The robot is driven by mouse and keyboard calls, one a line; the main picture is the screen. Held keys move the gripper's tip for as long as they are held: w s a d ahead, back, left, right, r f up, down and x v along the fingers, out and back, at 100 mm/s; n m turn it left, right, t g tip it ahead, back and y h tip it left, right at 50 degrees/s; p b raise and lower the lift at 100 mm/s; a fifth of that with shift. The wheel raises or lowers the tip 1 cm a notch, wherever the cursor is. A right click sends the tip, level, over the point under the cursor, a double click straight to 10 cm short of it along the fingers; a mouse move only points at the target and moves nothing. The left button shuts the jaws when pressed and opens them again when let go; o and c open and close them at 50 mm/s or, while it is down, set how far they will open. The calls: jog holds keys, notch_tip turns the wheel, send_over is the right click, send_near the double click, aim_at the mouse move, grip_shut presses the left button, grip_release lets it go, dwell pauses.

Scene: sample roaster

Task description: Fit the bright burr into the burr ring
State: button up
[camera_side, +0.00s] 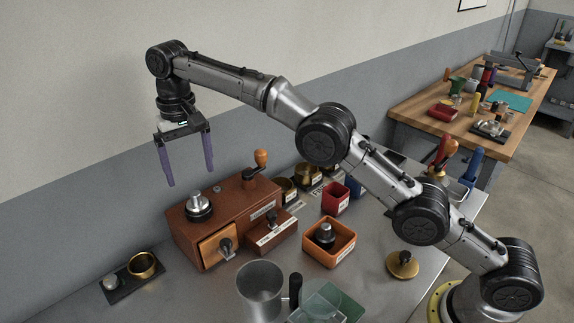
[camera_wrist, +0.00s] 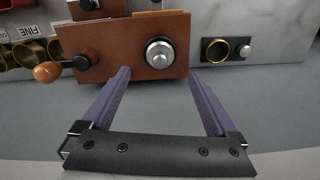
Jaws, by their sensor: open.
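A silver, stepped round piece, apparently the bright burr (camera_side: 199,201), stands upright on top of the brown wooden grinder box (camera_side: 236,203). A dark round collar, apparently the burr ring (camera_side: 199,214), surrounds its base. I cannot tell how deep the burr sits in it. In the wrist view the burr (camera_wrist: 160,52) shows from above, centred between the fingers and apart from them. My gripper (camera_side: 190,178) is open and empty, raised above the box, with purple fingers pointing down. It also shows in the wrist view (camera_wrist: 160,73).
The box carries a crank with a wooden knob (camera_side: 261,158). A black plate (camera_side: 124,291) at left holds a brass ring (camera_side: 142,264) and a small silver piece (camera_side: 110,282). An orange tray (camera_side: 330,252) holds a dark burr (camera_side: 325,235). A metal cup (camera_side: 260,290) stands in front.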

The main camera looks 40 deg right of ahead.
jog(key=s+d+r+t, duration=0.2)
jog(key=s+d+r, duration=0.4)
jog(key=d+r, duration=0.4)
jog(key=s+d+r+t, duration=0.1)
jog(key=s+d+r, duration=0.15)
jog(key=s, duration=0.25)
jog(key=s+d+r, duration=0.2)
jog(key=s+d, duration=0.1)
jog(key=s, duration=0.3)
jog(key=s+d+f+t, duration=0.1)
jog(key=s+d+f, duration=0.1)
jog(key=s+f, duration=0.2)
jog(key=s+d+f+n, duration=0.1)
jog(key=s+d+f, duration=0.2)
jog(key=s, duration=0.8)
jog(key=s+d+f+t, duration=0.1)
jog(key=s+d+f, duration=0.1)
jog(key=s+f, duration=0.2)
jog(key=s, duration=0.3)
jog(key=shift+s+d+f+n+t, duration=0.2)
jog(key=shift+s+f+n+t, duration=0.1)
jog(key=shift+s+n, duration=0.1)
